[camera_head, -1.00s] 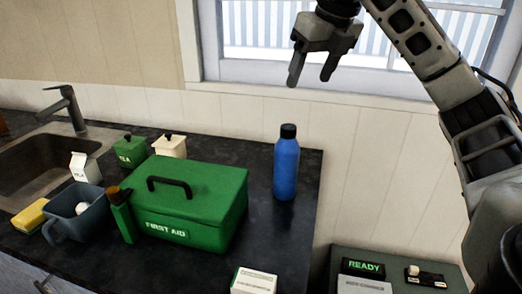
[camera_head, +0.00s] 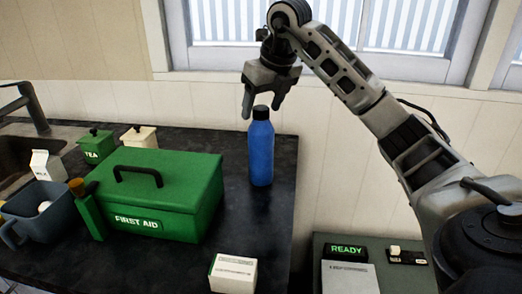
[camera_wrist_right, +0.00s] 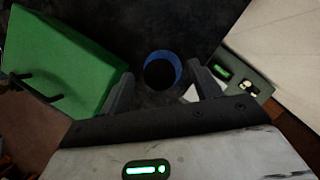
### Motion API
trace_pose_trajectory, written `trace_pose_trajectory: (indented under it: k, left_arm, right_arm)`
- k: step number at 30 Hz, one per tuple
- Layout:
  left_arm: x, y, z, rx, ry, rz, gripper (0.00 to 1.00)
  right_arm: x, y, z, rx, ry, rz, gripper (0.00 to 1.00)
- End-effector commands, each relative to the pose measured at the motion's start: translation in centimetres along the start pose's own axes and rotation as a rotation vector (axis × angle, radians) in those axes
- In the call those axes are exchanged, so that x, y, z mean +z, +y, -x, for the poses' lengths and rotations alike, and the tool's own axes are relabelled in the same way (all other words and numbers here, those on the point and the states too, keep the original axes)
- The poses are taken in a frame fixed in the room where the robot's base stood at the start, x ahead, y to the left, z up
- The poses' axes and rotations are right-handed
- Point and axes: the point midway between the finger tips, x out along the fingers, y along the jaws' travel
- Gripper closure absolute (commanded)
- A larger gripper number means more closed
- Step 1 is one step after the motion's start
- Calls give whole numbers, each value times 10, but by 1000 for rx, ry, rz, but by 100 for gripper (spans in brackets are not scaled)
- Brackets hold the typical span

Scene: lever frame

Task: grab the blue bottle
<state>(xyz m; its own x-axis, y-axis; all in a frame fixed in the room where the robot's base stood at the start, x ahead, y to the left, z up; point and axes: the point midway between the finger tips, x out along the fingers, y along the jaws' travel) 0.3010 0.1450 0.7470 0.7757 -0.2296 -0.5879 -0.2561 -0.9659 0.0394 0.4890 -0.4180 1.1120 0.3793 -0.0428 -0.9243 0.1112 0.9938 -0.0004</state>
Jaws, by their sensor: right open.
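The blue bottle (camera_head: 261,152) with a black cap stands upright on the dark counter, right of the green first aid box. My right gripper (camera_head: 261,112) is open, pointing down just above the bottle, with its fingers about the height of the cap. In the right wrist view the bottle (camera_wrist_right: 161,70) is seen from above, its dark cap between the two open fingertips (camera_wrist_right: 163,80). I cannot tell whether a finger touches it. My left gripper is not in view.
The green first aid box (camera_head: 155,195) stands close left of the bottle. A small white box (camera_head: 233,272) lies near the counter's front. The counter's right edge is close to the bottle; a lower unit with a READY display (camera_head: 346,250) stands beyond it. A wall and window are behind.

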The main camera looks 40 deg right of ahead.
Motion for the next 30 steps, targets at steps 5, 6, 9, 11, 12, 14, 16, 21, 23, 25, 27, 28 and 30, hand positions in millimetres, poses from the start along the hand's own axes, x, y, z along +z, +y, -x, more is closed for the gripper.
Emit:
trace_pose_trajectory:
  k: [5, 6, 9, 11, 12, 14, 16, 21, 23, 25, 27, 28, 30]
  left_arm:
    - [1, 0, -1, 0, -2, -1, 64]
    - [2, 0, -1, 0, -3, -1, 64]
    - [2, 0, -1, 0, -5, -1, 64]
    - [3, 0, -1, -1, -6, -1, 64]
    - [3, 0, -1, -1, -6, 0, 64]
    - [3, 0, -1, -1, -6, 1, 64]
    - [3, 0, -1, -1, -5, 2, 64]
    - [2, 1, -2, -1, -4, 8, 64]
    - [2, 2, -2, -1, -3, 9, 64]
    - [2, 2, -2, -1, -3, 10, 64]
    - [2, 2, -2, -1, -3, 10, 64]
    - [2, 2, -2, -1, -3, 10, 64]
    - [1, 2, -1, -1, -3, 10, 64]
  right_arm:
    - [0, 0, -17, 1, 0, 0, 36]
    - [0, 0, -18, 1, -1, 0, 36]
    - [0, 0, -18, 1, -2, 0, 36]
    - [0, 0, -18, 1, -2, 0, 36]
    - [0, 0, -18, 1, -2, 0, 39]
    - [0, 0, -18, 1, -2, 0, 56]
    - [0, 0, -18, 1, -1, 0, 75]
    - [1, 0, -17, 1, -5, 0, 100]
    - [1, 0, -17, 1, -5, 0, 100]
    - [1, 0, -17, 1, -4, 0, 100]
    - [1, 0, -17, 1, -4, 0, 100]
    - [1, 0, -16, 1, -5, 0, 100]
    - [2, 0, -15, 1, -5, 0, 100]
